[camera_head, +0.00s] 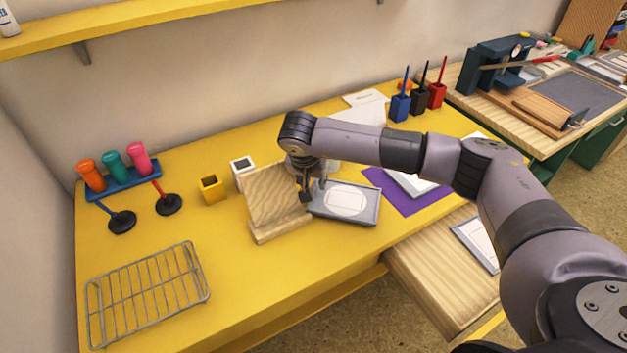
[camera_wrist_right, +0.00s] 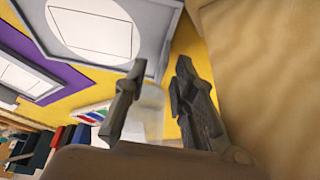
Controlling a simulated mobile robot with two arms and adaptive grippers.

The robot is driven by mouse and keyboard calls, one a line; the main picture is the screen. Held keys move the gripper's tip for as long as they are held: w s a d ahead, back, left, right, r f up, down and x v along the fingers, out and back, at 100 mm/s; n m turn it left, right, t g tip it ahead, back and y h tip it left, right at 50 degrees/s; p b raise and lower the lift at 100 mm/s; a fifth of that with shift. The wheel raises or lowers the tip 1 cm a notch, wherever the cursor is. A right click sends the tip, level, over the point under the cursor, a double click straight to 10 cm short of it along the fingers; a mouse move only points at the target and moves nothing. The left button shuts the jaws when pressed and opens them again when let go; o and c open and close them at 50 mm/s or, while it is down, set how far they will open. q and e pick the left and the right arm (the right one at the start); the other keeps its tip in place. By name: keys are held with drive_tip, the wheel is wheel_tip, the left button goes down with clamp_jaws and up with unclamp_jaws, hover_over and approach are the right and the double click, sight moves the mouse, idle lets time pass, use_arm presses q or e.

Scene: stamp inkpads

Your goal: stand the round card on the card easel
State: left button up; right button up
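The round card (camera_head: 345,199) is white and lies flat in a shallow grey tray (camera_head: 372,216). Its white disc also shows at the top of the right wrist view (camera_wrist_right: 90,25). The wooden card easel (camera_head: 274,200) stands left of the tray, with a sloping back and a front ledge, and no card on it. It fills the right side of the wrist view (camera_wrist_right: 265,75). My right gripper (camera_head: 314,190) points down between the easel and the tray's left edge. Its fingers (camera_wrist_right: 160,75) are apart, with no card between them. My left gripper is out of view.
A wire rack (camera_head: 148,292) stands at the front left. Stamps (camera_head: 122,221) and a blue rack of coloured bottles (camera_head: 122,185) are behind it.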

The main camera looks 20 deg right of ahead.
drive_tip(key=shift+r+p, duration=0.3)
drive_tip(key=v, duration=1.2)
drive_tip(key=shift+r+b, duration=0.3)
drive_tip(key=shift+b, duration=0.1)
